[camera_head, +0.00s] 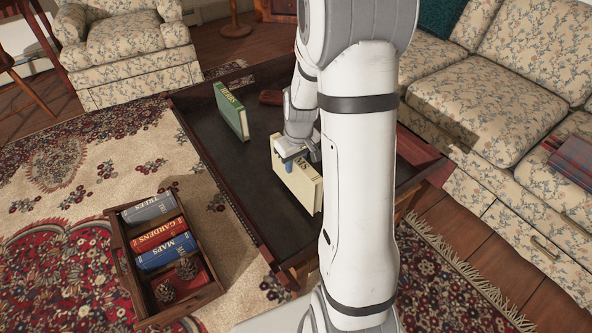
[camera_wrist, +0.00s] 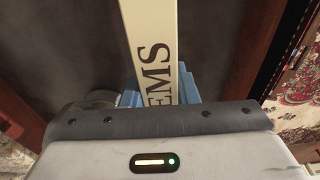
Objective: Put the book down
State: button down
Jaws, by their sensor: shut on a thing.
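A cream book (camera_head: 299,184) stands upright on its edge at or just above the dark top of the low table (camera_head: 262,208); I cannot tell whether it touches. My gripper (camera_head: 290,160) is shut on this book from above, near its upper edge. In the wrist view the cream spine (camera_wrist: 152,50) runs up the picture with dark letters ending in "EMS". The blue fingers of my gripper (camera_wrist: 158,88) sit on both sides of it. My arm hides part of the table behind the book.
A green book (camera_head: 231,111) stands upright on the table, left of the cream one. A dark red object (camera_head: 271,97) lies near the far side. A wooden crate (camera_head: 120,262) on the rug holds several books and pinecones. A floral sofa (camera_head: 500,75) stands at right.

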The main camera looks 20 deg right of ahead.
jog(key=shift+f+b, duration=0.45)
jog(key=shift+f, duration=1.05)
jog(key=shift+f, duration=0.1)
jog(key=shift+f, duration=0.15)
jog(key=c, duration=1.1)
grip_release()
